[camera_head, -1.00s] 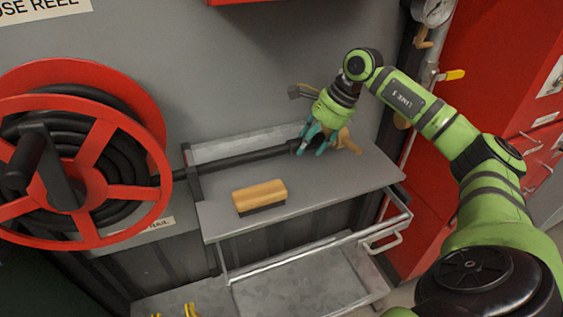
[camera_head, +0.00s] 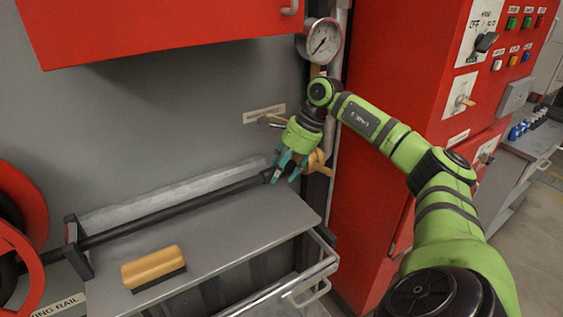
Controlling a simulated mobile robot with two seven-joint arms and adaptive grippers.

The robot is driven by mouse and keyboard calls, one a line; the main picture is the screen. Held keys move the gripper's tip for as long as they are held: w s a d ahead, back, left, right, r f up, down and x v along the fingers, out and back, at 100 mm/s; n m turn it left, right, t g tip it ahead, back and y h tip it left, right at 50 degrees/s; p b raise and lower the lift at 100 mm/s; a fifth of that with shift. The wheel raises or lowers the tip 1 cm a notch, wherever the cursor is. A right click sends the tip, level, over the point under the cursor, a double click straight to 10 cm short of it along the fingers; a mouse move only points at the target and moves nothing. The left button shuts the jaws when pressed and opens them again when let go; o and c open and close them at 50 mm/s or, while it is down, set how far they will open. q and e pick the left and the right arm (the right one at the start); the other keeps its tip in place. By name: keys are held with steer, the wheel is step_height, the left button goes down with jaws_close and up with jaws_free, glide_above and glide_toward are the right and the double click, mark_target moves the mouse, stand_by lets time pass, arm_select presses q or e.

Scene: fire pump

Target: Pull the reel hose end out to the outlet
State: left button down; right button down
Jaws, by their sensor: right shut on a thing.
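The black reel hose (camera_head: 170,212) runs straight from the red reel (camera_head: 20,235) at the left edge, through a dark guide bracket (camera_head: 77,247), and along the grey shelf. My right gripper (camera_head: 283,170) is shut on the hose end near the shelf's back right corner. The fingers hide part of the hose end. A brass outlet fitting (camera_head: 318,163) shows just right of the gripper, on the pipe by the wall. I cannot tell whether the hose end touches it. My left gripper is not in view.
A wooden-backed brush (camera_head: 153,268) lies on the grey shelf (camera_head: 225,240). A pressure gauge (camera_head: 322,41) sits above the outlet. A red cabinet (camera_head: 400,60) stands to the right, and a red box (camera_head: 160,25) overhangs above. The shelf's right half is clear.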

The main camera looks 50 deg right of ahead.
steer(key=shift+s+d, duration=0.1)
steer(key=shift+d, duration=0.05)
steer(key=c, duration=0.6)
jaws_free()
steer(key=shift+o, duration=0.4)
steer(key=shift+d, duration=0.15)
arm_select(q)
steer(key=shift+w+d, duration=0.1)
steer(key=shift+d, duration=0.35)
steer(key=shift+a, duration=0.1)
arm_select(e)
steer(key=shift+a, duration=0.25)
